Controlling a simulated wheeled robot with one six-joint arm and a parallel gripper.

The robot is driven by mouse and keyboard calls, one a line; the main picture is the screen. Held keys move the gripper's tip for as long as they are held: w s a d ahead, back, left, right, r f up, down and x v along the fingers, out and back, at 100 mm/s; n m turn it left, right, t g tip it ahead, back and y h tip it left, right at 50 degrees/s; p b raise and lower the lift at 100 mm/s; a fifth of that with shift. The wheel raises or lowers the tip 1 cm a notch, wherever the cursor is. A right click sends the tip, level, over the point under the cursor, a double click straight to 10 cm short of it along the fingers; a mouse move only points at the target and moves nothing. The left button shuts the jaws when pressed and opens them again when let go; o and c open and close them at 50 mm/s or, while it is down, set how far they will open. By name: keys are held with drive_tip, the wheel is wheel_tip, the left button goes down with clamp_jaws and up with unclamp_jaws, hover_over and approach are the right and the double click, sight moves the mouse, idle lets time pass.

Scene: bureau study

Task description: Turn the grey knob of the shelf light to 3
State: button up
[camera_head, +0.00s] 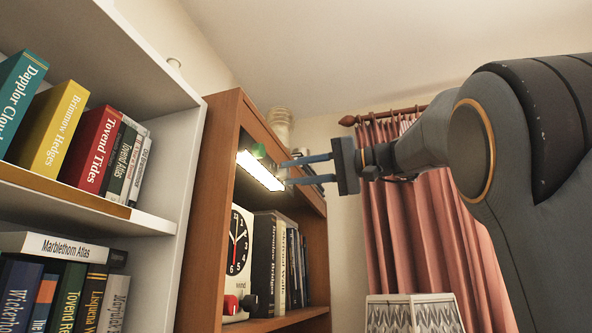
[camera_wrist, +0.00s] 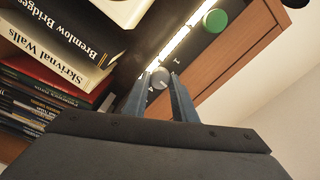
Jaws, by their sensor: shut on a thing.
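The shelf light is a lit white strip (camera_head: 260,171) under the upper board of the brown bookcase; it also shows in the wrist view (camera_wrist: 176,45). The grey knob (camera_wrist: 160,76) sits beside the strip, between the tips of my gripper (camera_wrist: 160,82). My gripper (camera_head: 287,173) is shut on the knob, one blue finger on each side. Small marks show on the board near the knob; one looks like a 4, partly beside the left finger. The knob's pointer is too small to read. A green knob (camera_wrist: 215,20) sits farther along the board, also in the head view (camera_head: 258,150).
Below the light stand a clock (camera_head: 238,245) and upright books (camera_head: 264,255). A white bookcase (camera_head: 160,190) stands at the left. A pink curtain (camera_head: 420,240) and a patterned lampshade (camera_head: 412,314) are at the right. Books (camera_wrist: 70,40) fill the wrist view's left side.

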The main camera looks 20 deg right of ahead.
drive_tip(key=shift+m+p, duration=0.65)
drive_tip(key=shift+m, duration=1.35)
drive_tip(key=o, duration=1)
drive_tip(key=shift+o, duration=0.2)
drive_tip(key=shift+d, duration=0.1)
drive_tip(key=b+v, duration=0.2)
drive_tip(key=v, duration=0.5)
drive_tip(key=shift+s+d+b, duration=0.25)
drive_tip(key=shift+b, duration=0.05)
